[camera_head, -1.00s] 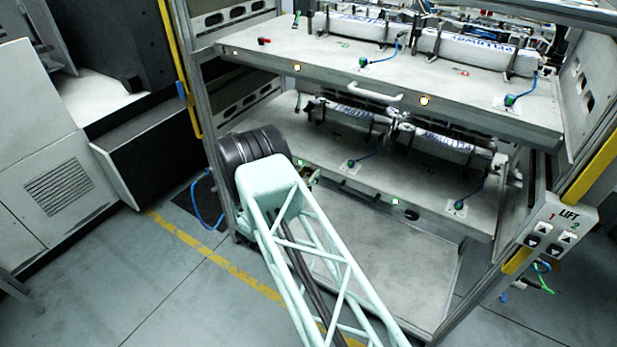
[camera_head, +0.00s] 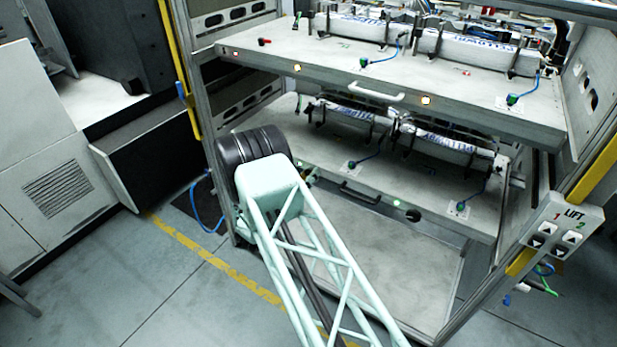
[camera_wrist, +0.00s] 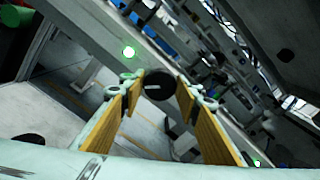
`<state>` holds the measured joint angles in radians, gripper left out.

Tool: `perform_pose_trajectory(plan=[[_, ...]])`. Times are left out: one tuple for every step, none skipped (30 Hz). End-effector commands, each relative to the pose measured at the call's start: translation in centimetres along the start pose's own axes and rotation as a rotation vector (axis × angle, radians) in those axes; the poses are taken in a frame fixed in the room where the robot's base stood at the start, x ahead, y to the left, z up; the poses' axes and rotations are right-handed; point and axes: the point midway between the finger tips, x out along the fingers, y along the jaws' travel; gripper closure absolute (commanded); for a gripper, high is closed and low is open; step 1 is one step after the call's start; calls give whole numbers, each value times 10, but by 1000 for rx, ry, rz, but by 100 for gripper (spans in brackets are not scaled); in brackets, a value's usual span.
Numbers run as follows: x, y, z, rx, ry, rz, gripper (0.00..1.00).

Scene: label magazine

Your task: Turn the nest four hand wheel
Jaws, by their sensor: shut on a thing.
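The hand wheel (camera_wrist: 159,86) is a dark round knob with a short pale mark on its face. It shows in the wrist view, between the fingertips at the front edge of a shelf. My gripper (camera_wrist: 157,92) has tan-padded fingers, one on each side of the wheel, and is shut on it. In the head view my arm's dark wrist hides most of the gripper; only a small bit of it shows at the lower shelf's left front edge. No nest number is readable, so I cannot confirm which nest this wheel serves.
The lower shelf (camera_head: 330,165) carries wrapped rolls in black holders with blue cables. Another dark knob (camera_head: 412,215) and a handle (camera_head: 360,192) sit on its front edge. The upper shelf (camera_head: 330,55) overhangs it. A lift control box (camera_head: 563,228) is at the right.

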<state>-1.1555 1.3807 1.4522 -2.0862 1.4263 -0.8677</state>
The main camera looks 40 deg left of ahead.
Motion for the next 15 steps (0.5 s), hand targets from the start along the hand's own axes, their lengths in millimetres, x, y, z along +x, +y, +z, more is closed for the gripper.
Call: perform_pose_trajectory(plan=[[0, 0, -1, -1, 1, 0, 81], [0, 0, -1, -1, 1, 0, 81], [0, 0, -1, -1, 1, 0, 81], [0, 0, -1, -1, 1, 0, 81], [0, 0, -1, 0, 1, 0, 81], [0, 0, -1, 0, 1, 0, 81], [0, 0, -1, 0, 1, 0, 68], [0, 0, -1, 0, 1, 0, 66], [0, 0, -1, 0, 1, 0, 62], [0, 0, -1, 0, 1, 0, 59], [0, 0, -1, 0, 1, 0, 57], [0, 0, -1, 0, 1, 0, 56], [0, 0, -1, 0, 1, 0, 56], [0, 0, -1, 1, 1, 0, 56], [0, 0, 0, 1, 1, 0, 56]])
